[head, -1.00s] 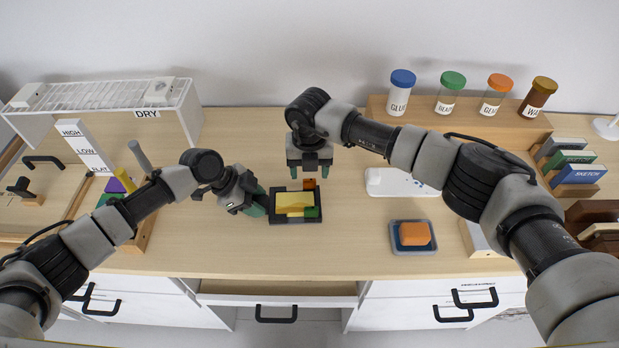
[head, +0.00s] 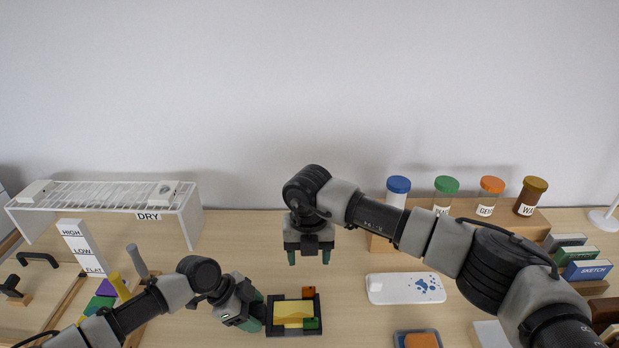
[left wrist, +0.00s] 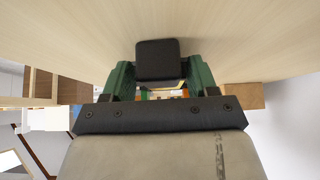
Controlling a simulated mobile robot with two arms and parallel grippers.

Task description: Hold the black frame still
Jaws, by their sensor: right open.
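The black frame (head: 293,332) lies on the desk with a yellow piece (head: 293,311) inside. A small orange piece (head: 308,292) and a green piece (head: 312,323) sit at its right side. My left gripper (head: 262,311) is at the frame's left side. In the left wrist view, the green fingers of my left gripper (left wrist: 159,80) stand on both sides of a black block (left wrist: 157,60) of the frame and look closed on it. My right gripper (head: 311,257) is open and empty, behind and above the frame, fingers pointing down.
Lidded jars (head: 444,192) stand at the back right. A white DRY rack (head: 110,197) stands at the left. The desk behind the frame is clear.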

